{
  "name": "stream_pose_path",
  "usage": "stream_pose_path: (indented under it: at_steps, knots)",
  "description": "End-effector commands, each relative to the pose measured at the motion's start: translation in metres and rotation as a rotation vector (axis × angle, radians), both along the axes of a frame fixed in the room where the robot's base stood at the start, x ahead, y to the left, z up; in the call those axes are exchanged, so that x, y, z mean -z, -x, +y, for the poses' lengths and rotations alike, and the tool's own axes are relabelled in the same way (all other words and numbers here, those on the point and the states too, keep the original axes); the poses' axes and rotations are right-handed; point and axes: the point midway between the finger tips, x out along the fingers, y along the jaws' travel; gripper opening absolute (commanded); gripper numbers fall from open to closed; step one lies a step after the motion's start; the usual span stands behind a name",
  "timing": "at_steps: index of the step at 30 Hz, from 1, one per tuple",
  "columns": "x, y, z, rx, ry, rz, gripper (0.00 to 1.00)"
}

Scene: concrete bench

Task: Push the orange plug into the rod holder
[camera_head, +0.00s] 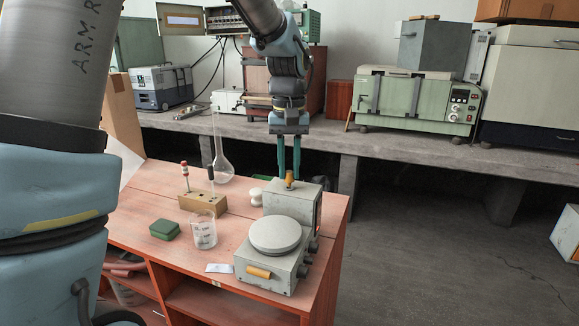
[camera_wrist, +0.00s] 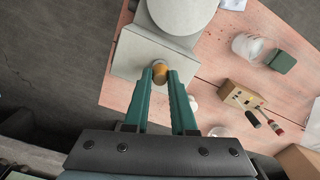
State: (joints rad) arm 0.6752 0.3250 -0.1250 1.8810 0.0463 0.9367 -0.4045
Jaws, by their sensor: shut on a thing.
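The orange plug (camera_head: 289,177) is between the fingertips of my gripper (camera_head: 289,172), at the top of the grey box-shaped rear part of the scale. In the wrist view the orange plug (camera_wrist: 160,72) also shows between the green fingers of my gripper (camera_wrist: 161,76), which are shut on it. I cannot tell whether the plug touches the box top. The rod holder (camera_head: 215,206) is a wooden block on the bench to the left of the plug, with a red-and-white rod and a dark-topped rod standing in it. It shows at the right of the wrist view (camera_wrist: 236,94).
The grey scale (camera_head: 264,270) with a round pan (camera_head: 275,236) stands at the bench's right side. A glass beaker (camera_head: 203,232), green box (camera_head: 164,229), round flask (camera_head: 222,167) and small white object (camera_head: 256,196) stand nearby. The reddish bench top (camera_head: 140,215) has free room at left.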

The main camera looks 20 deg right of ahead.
Motion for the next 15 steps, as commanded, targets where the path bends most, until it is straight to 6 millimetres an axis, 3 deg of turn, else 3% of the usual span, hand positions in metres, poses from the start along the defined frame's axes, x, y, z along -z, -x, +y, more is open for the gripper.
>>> stream_pose_path:
  at_steps: [15]
  knots:
    - [0.0036,0.0001,-0.0001,0.000,0.000,0.001,0.00]
